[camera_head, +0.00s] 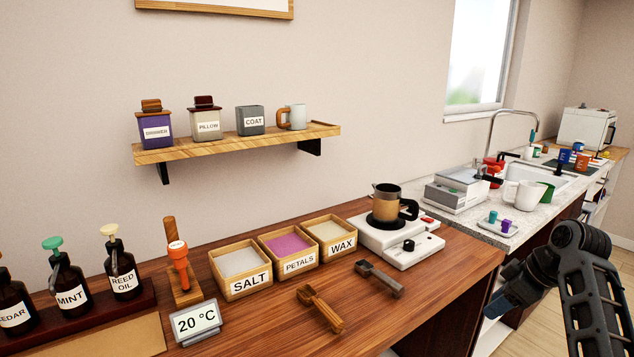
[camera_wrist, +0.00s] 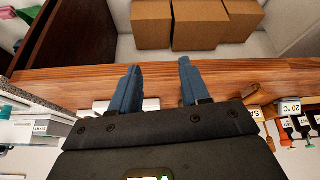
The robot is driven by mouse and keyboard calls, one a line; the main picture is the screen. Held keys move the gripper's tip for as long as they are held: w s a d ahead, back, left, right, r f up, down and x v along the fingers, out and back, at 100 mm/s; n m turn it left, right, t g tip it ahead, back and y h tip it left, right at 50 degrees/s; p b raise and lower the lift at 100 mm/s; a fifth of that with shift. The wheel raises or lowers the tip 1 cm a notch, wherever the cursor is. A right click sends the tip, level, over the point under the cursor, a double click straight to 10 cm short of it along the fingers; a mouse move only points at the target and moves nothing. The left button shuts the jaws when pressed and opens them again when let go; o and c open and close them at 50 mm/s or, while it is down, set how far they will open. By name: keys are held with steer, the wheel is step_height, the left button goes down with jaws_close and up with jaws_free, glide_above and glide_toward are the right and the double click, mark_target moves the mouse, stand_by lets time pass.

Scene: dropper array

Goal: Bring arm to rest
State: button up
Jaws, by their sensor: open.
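My arm shows at the lower right of the head view, held in front of the wooden counter's right end. My gripper (camera_head: 507,298) points left and down there, apart from everything on the counter. In the wrist view my gripper (camera_wrist: 158,82) has its two blue fingers spread, with nothing between them. Behind the fingers lie the wooden counter edge (camera_wrist: 75,76) and cardboard boxes (camera_wrist: 198,25) on a lower level.

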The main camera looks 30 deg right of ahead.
steer(key=a+f+m+t+h, duration=0.1)
steer(key=a+f, duration=0.5)
steer(key=a, duration=0.4)
steer(key=a+f+m+t+h, duration=0.1)
steer(key=a+f, duration=0.6)
steer(key=a, duration=0.3)
steer(key=s+a+m+t+h, duration=0.1)
steer(key=s+a+m+t, duration=0.15)
steer(key=s+a, duration=0.85)
steer(key=s+a+r+n+t+y, duration=0.1)
steer(key=s+a+r, duration=0.3)
steer(key=s+r, duration=0.4)
steer(key=s+a+r+t+y+b, duration=0.1)
steer(key=s+a+r+t, duration=0.3)
steer(key=s+r, duration=0.5)
steer(key=shift+s+n, duration=0.25)
steer(key=shift+n, duration=0.1)
steer(key=shift+r, duration=0.1)
